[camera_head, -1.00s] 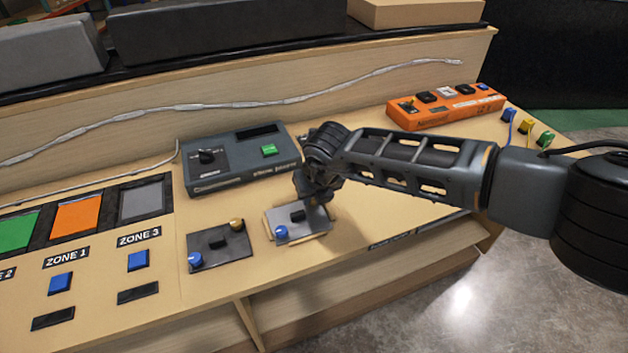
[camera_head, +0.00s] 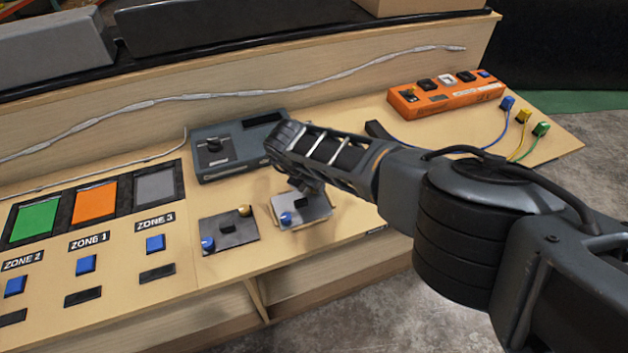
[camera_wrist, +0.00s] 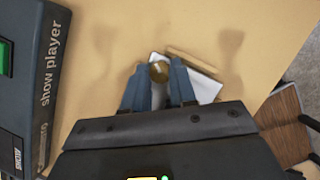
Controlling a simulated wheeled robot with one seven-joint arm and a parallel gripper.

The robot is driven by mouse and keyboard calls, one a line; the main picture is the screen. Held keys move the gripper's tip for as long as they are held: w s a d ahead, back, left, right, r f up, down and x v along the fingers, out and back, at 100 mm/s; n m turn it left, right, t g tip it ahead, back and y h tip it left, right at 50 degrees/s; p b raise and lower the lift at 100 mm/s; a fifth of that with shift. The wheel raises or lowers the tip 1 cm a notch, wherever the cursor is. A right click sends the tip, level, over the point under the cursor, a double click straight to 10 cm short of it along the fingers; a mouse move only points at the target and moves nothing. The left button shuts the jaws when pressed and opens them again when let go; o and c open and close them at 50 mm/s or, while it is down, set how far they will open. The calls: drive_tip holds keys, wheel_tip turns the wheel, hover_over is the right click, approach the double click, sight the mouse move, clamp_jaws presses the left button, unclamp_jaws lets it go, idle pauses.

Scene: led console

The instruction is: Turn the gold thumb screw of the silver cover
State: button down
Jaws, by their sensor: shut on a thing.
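The silver cover (camera_head: 316,211) lies on the bench to the right of a similar dark grey cover (camera_head: 238,236). It has a blue screw (camera_head: 286,218) at its left and a dark handle in its middle. My gripper (camera_head: 313,187) points down over the cover's far right part, where it hides the gold thumb screw in the head view. In the wrist view, the gold thumb screw (camera_wrist: 159,72) sits between my two fingers, which are shut on it. A corner of the silver cover (camera_wrist: 204,88) shows beside the fingers.
A grey show player box (camera_head: 222,160) stands just behind the covers; its side (camera_wrist: 40,90) is left in the wrist view. An orange box (camera_head: 450,98) is at the back right. Zone panels and blue buttons (camera_head: 156,243) are on the left. Bare bench lies right of the cover.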

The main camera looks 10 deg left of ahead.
drive_tip(key=m+b, duration=0.1)
drive_tip(key=m+h, duration=0.1)
drive_tip(key=m, duration=0.1)
drive_tip(key=shift+w+a+b, duration=0.15)
drive_tip(key=shift+a+b, duration=0.15)
drive_tip(key=shift+b, duration=0.1)
drive_tip(key=m+g+b, duration=0.1)
drive_tip(key=m+b, duration=0.1)
drive_tip(key=b, duration=0.1)
drive_tip(key=shift+w+f+m+h+b, duration=0.1)
drive_tip(key=shift+f+m+h+b, duration=0.05)
drive_tip(key=shift+m+h+b, duration=0.2)
drive_tip(key=m+g+b, duration=0.1)
drive_tip(key=m+b, duration=0.2)
drive_tip(key=b, duration=0.2)
drive_tip(key=shift+h+b, duration=0.3)
drive_tip(key=shift+h, duration=0.05)
drive_tip(key=shift+w+r+m+b, duration=0.1)
drive_tip(key=shift+r+m+b, duration=0.25)
drive_tip(key=shift+b, duration=0.6)
drive_tip(key=shift+r+m+g+b, duration=0.1)
drive_tip(key=shift+m+g+b, duration=0.2)
drive_tip(key=c, duration=1.2)
unclamp_jaws()
drive_tip(key=o, duration=0.3)
drive_tip(key=shift+d+f, duration=0.1)
drive_tip(key=shift+f, duration=0.1)
